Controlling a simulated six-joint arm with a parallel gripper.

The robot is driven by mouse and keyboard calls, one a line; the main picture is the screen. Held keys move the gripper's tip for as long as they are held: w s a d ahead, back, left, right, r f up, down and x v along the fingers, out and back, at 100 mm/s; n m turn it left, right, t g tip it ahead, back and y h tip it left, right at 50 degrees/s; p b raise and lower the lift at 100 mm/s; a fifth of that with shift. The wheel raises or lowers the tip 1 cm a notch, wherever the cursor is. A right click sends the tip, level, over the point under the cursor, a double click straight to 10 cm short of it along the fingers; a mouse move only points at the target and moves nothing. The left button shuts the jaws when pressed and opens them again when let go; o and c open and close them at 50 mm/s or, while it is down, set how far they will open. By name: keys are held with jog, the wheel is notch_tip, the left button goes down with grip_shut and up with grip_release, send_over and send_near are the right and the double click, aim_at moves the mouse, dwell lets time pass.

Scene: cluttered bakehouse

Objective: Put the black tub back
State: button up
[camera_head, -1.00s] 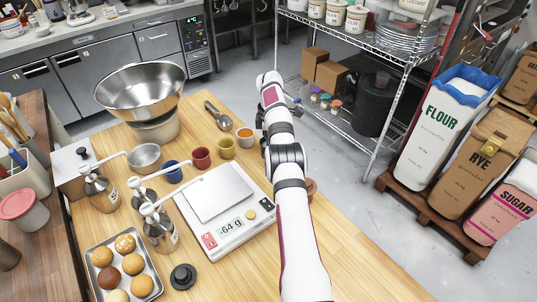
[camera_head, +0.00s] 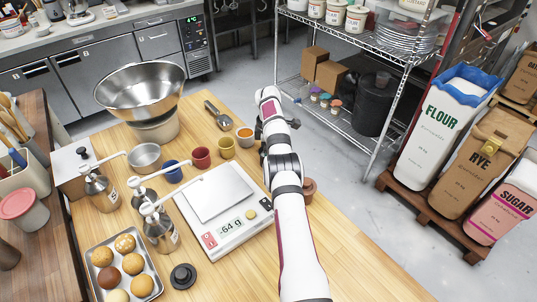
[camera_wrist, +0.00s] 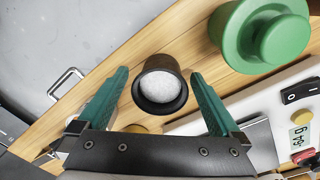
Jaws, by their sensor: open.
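The black tub (camera_wrist: 141,94), round and filled with a white grainy substance, stands upright on the wooden table in the wrist view. My gripper (camera_wrist: 160,73) is open, with one green finger on each side of the tub. Gaps show between the fingers and the tub, so it is not gripped. In the head view my arm hides the tub, and the gripper's jaws cannot be made out.
A green knobbed piece (camera_wrist: 268,35) is close to the right finger. The white scale (camera_head: 232,237) reads -64 g. An orange cup (camera_head: 245,139) and mustard cup (camera_head: 227,152) stand beyond it. A brown piece (camera_head: 309,189) is beside my arm, near the table's right edge.

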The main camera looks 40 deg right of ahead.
jog(key=a+r+m, duration=0.1)
jog(key=a+r, duration=0.2)
jog(key=r, duration=0.4)
jog(key=a+r+m, duration=0.1)
jog(key=a+r, duration=0.2)
jog(key=r, duration=0.4)
jog(key=s+a+r+m+y, duration=0.1)
jog(key=s+a+r+m, duration=0.4)
jog(key=a+r, duration=0.5)
jog(key=s+a+m, duration=0.3)
jog(key=s+a, duration=0.5)
jog(key=s, duration=0.3)
jog(key=s+a+m, duration=0.2)
jog(key=s+a, duration=0.6)
jog(key=s, duration=0.3)
jog(key=s+a+f+m, duration=0.1)
jog(key=s+f, duration=0.1)
jog(key=s, duration=0.3)
jog(key=s+a+f+m+y, duration=0.1)
jog(key=s+f+m, duration=0.1)
jog(key=s, duration=0.3)
jog(key=shift+s+a+m+g, duration=0.25)
jog(key=shift+a+m+g, duration=0.05)
jog(key=shift+a, duration=0.05)
